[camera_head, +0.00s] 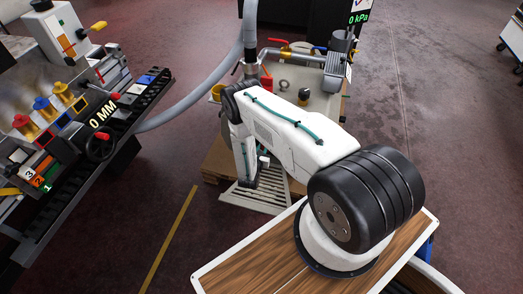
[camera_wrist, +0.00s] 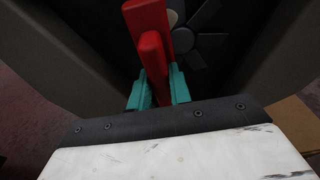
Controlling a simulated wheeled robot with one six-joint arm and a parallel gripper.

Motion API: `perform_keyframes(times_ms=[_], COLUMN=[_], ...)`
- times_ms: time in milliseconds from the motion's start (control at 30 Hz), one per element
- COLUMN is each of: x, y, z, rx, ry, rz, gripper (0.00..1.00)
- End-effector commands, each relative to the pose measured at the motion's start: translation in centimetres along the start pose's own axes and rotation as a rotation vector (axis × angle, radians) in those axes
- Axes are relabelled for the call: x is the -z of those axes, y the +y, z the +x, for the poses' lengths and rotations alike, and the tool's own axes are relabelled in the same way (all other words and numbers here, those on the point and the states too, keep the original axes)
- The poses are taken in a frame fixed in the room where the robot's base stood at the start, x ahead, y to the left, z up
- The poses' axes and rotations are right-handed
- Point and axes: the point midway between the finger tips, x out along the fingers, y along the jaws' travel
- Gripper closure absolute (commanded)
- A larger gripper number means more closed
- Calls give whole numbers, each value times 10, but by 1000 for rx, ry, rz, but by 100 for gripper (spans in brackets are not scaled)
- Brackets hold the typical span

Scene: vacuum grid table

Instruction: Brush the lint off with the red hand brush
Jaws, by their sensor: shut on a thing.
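In the wrist view my gripper (camera_wrist: 158,92) has teal fingertips closed on a red bar-shaped piece (camera_wrist: 151,48), which looks like the handle of the red hand brush. Its bristles are not visible. In the head view my arm bends down in front of the pale vacuum table (camera_head: 328,105), and I cannot make out the gripper or the brush there. No lint can be made out in either view. Small dark ring-like things (camera_head: 284,86) lie on the table.
A grey hose (camera_head: 200,97) runs from the table's post to the left bench (camera_head: 90,130), which carries a handwheel and coloured knobs. A red-handled valve (camera_head: 277,41) is at the table's back. A slatted pale panel (camera_head: 255,197) lies in front.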

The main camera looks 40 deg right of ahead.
Motion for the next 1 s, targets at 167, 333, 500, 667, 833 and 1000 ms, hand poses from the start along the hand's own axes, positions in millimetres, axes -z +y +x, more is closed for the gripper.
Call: perform_keyframes(times_ms=[167, 333, 500, 667, 833, 1000], x=[-1, -1, -2, -2, -3, -3], y=[0, 0, 0, 0, 0, 0], z=[4, 7, 11, 14, 17, 20], rx=[0, -1, 0, 0, 0, 0], ry=[-1, -1, -1, -1, -1, -1], rz=[1, 1, 1, 1, 0, 0], gripper=[98, 98, 98, 98, 98, 98])
